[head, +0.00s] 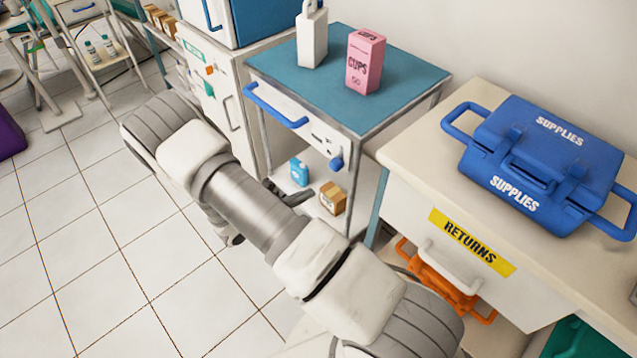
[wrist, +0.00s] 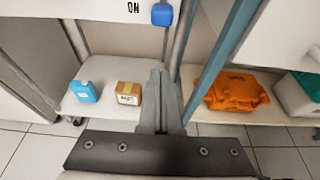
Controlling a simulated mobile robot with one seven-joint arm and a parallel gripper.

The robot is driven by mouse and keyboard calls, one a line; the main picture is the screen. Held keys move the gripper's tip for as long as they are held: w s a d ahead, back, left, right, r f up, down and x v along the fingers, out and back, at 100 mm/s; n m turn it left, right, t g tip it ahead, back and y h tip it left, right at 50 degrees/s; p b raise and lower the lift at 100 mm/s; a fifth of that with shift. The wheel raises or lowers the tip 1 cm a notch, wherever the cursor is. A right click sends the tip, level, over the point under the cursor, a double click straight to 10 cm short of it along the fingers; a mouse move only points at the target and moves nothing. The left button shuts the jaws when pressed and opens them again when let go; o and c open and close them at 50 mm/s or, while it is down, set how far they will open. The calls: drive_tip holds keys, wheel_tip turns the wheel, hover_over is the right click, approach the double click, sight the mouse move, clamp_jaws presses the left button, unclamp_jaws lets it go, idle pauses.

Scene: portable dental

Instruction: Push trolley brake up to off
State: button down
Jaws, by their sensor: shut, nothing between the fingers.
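The trolley (head: 400,110) has a teal top, a white front panel and a blue push handle (head: 275,105) on its left. Its brake is a blue knob (head: 337,163) low on the panel's right end, beside small dark lettering. In the wrist view the blue knob (wrist: 162,14) is at the top edge, right of the letters "ON"; the rest of the panel is cut off. My gripper (wrist: 158,76) is shut and empty, its fingers pointing toward the trolley below the knob, apart from it. In the head view my arm hides most of the gripper (head: 305,196).
A pink cups box (head: 365,62) and a white dispenser (head: 312,38) stand on the trolley. A blue bottle (head: 299,172) and a cardboard box (head: 333,198) are on its lower shelf. A counter with a blue supplies case (head: 545,160) is close on the right. Open tiled floor lies left.

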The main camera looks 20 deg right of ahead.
sight(339, 160)
drive_tip(key=w+d+b, duration=0.2)
drive_tip(key=w+d, duration=0.1)
drive_tip(key=d, duration=0.5)
drive_tip(key=shift+d+r, duration=0.15)
drive_tip(key=shift+r, duration=0.3)
drive_tip(key=shift+r+p, duration=1.35)
drive_tip(key=shift+r, duration=1.05)
drive_tip(key=shift+w+f, duration=0.1)
